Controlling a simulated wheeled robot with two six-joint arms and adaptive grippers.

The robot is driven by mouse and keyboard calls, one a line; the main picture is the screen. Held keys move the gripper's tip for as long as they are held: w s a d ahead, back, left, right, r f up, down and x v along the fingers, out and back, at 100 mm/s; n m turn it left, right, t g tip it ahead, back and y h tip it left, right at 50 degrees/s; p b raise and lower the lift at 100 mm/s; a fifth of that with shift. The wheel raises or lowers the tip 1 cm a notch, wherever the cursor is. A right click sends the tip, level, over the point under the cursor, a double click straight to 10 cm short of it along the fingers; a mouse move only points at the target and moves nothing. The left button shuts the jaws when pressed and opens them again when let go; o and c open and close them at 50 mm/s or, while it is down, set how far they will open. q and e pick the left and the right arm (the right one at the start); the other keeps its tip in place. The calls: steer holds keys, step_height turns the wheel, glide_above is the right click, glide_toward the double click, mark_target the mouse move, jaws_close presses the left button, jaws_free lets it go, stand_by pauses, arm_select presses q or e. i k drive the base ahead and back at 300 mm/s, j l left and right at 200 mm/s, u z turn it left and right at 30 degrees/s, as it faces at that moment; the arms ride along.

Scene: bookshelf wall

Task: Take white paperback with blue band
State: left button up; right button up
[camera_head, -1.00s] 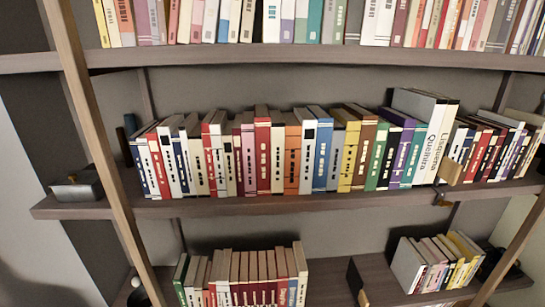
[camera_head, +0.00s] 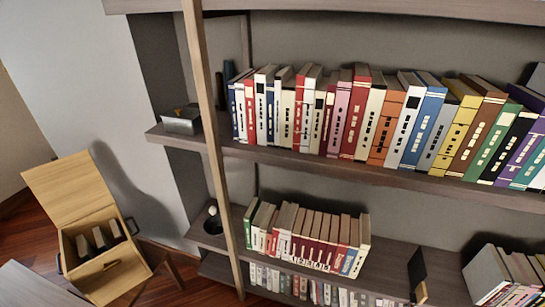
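No gripper of mine is in view. A long row of upright books stands on the middle shelf (camera_head: 300,155), with several white spines among them. One is a white book with a dark block near its top (camera_head: 405,122), and another is a white book (camera_head: 262,105) near the left end. A lower shelf (camera_head: 385,262) holds a shorter row, with a white and blue spine (camera_head: 350,261) at its right part. I cannot tell which of these is the white paperback with the blue band, as the spines are small.
A wooden upright post (camera_head: 212,140) crosses in front of the shelves. An open wooden box (camera_head: 103,255) with a few dark items inside stands at the lower left. A small grey box (camera_head: 182,120) sits at the shelf's left end. A dark bookend (camera_head: 417,275) stands on the lower shelf.

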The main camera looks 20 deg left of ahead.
mark_target(103, 243)
steer(key=u, duration=2.2)
